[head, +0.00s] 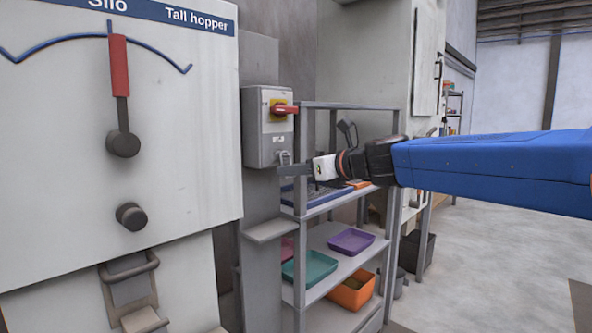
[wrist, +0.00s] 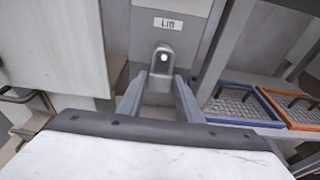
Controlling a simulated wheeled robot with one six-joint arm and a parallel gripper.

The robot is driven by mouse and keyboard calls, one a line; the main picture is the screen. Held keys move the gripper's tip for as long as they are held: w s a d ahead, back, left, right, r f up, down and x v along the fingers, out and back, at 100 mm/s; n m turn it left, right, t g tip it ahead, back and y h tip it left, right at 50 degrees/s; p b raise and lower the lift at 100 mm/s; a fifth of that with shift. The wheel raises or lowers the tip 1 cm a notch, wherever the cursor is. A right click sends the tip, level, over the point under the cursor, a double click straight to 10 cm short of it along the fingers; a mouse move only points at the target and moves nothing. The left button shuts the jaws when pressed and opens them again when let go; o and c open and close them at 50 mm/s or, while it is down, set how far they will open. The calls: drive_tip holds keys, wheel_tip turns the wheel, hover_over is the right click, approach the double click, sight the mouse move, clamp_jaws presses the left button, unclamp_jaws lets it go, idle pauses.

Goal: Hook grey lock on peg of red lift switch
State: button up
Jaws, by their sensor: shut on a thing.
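The red lift switch (head: 284,109) is a red handle on a yellow plate, on a grey box on a post in the middle of the head view. Its label shows at the top of the wrist view. My gripper (head: 284,170) is just below the box, shut on the grey lock (head: 285,157). In the wrist view, my fingers (wrist: 163,82) hold the lock from both sides, its rounded top (wrist: 163,52) pointing up below the label. A bright round spot, perhaps the peg (wrist: 164,58), shows within that top. I cannot tell whether the lock is hooked around it.
A shelf rack (head: 345,262) stands right of the post, with teal (head: 309,268), purple (head: 351,241) and orange (head: 351,292) bins. A blue-rimmed tray (wrist: 240,121) is close right of my fingers. A white silo panel (head: 60,150) stands left. Floor at right is open.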

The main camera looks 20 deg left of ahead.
idle(0.3)
drive_tip(key=o, duration=1.2)
drive_tip(key=shift+d, duration=0.15)
drive_tip(key=v, duration=1.7)
drive_tip(key=s+d+f+n+h, duration=0.4)
drive_tip(key=s+d+f+n, duration=0.3)
drive_tip(key=d+f, duration=0.5)
drive_tip(key=s+d+f+n+h, duration=0.5)
drive_tip(key=s+d+f+n, duration=0.3)
drive_tip(key=d+f, duration=0.5)
drive_tip(key=s+d+f+n+g+h, duration=0.1)
drive_tip(key=s+d+f+n+h, duration=0.4)
drive_tip(key=d+f, duration=0.7)
drive_tip(key=shift+s+d+f+n, duration=0.2)
drive_tip(key=shift+s+d+n, duration=1)
drive_tip(key=shift+s+d, duration=0.65)
drive_tip(key=shift+s+a, duration=0.1)
